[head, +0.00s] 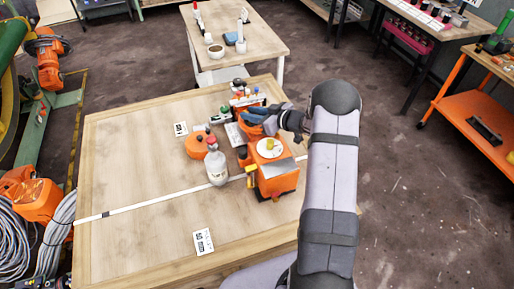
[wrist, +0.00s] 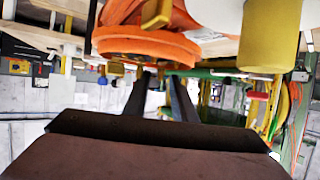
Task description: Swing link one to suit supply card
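An orange unit (head: 278,180) stands at the right part of the wooden table, with a white disc (head: 262,149) and a yellow knob on top. An orange rounded part (head: 197,146) lies to its left; I cannot tell which part is link one. Two small printed cards lie on the table, one at the back left (head: 180,129) and one near the front (head: 203,241). My gripper (head: 258,116) is just behind the disc. In the wrist view my gripper (wrist: 160,85) has two dark fingers apart with nothing seen between them. A yellow cylinder (wrist: 270,35) and an orange round part (wrist: 148,45) are close above.
Small items and a rack (head: 247,100) crowd the table's back edge. A white strip (head: 150,203) crosses the tabletop. The left and front of the table (head: 125,160) are mostly clear.

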